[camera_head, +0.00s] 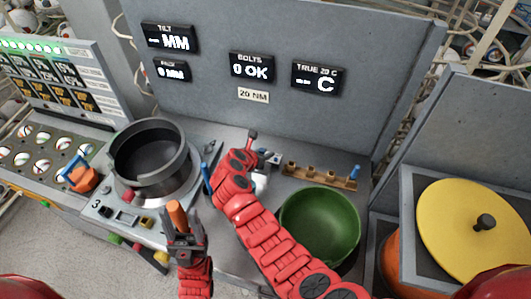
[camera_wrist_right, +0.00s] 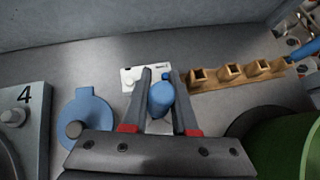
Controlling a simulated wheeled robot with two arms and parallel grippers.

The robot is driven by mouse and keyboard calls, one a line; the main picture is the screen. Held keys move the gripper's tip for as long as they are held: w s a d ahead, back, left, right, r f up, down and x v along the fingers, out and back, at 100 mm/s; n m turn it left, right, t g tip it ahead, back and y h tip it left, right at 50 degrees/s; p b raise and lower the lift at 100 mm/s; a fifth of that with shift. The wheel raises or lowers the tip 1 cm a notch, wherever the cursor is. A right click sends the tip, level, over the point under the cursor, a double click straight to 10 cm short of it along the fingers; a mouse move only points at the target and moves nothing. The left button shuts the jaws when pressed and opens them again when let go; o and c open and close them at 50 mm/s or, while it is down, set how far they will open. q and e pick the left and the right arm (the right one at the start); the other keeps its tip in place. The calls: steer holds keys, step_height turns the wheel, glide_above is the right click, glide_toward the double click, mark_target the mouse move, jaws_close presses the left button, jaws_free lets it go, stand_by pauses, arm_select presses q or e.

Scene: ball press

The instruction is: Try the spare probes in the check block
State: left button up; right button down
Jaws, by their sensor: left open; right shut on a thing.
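My right gripper (camera_head: 262,160) is at the back of the bench, its fingers mostly hidden behind my wrist. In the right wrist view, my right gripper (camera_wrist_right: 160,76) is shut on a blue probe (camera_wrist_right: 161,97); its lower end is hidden. A small white block (camera_wrist_right: 132,78), which looks like the check block, lies just beyond the fingertips. I cannot tell whether the probe touches it. A wooden rack (camera_head: 318,179) with several square holes stands to the right; another blue probe (camera_head: 355,172) is at its right end.
A green bowl (camera_head: 320,222) stands in front of the rack. A blue round tab (camera_wrist_right: 88,112) lies left of my right gripper. A grey display wall (camera_head: 290,40) closes the back.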

steer(key=shift+f, duration=0.1)
steer(key=shift+f, duration=0.65)
steer(key=shift+f, duration=0.1)
steer(key=shift+f+b, duration=0.35)
steer(key=shift+f, duration=0.35)
steer(key=shift+f, duration=0.1)
steer(key=shift+f+b, duration=0.3)
steer(key=shift+f, duration=0.2)
steer(key=c, duration=0.6)
jaws_free()
steer(key=shift+f, duration=0.1)
